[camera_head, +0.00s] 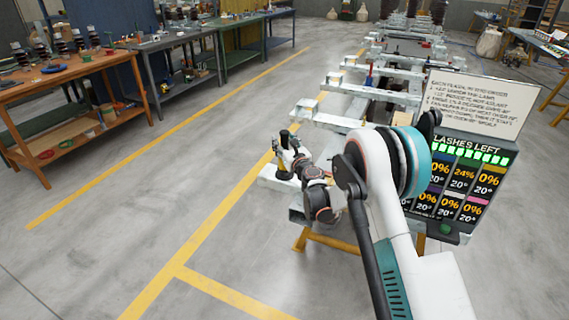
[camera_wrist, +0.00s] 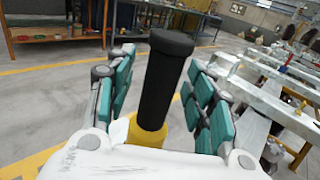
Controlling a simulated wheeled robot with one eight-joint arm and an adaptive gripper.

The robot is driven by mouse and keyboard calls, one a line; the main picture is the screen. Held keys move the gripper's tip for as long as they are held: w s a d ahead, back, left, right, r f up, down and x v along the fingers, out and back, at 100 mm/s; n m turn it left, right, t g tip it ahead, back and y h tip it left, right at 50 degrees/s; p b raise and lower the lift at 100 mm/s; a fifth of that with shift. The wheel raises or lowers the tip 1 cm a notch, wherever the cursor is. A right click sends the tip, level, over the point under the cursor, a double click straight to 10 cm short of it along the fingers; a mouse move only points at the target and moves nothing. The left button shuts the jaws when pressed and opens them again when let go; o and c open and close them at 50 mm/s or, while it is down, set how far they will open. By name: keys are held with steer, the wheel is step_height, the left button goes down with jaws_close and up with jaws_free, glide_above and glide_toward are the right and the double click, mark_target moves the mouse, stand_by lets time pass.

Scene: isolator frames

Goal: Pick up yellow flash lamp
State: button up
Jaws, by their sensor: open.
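The yellow flash lamp (camera_wrist: 159,95) stands between the fingers of my gripper (camera_wrist: 162,64) in the wrist view. It has a tall black cylinder on a yellow lower part, and it leans slightly in that view. The teal finger pads are spread on its left and right, with a visible gap on each side, so my gripper is open around it. The bottom of the lamp is hidden by the white gripper body. In the head view my gripper (camera_head: 287,158) is small and dark at the near end of the metal frames, and I cannot make out the lamp's yellow part there.
Metal isolator frames (camera_head: 337,120) run away in a row beyond my gripper. A board headed "FLASHES LEFT" (camera_head: 462,175) with several coloured percentage panels stands at the right. Workbenches (camera_head: 75,75) line the left side. The floor between is clear, with yellow lines.

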jaws_close()
steer(key=shift+r, duration=0.15)
stand_by(0.4)
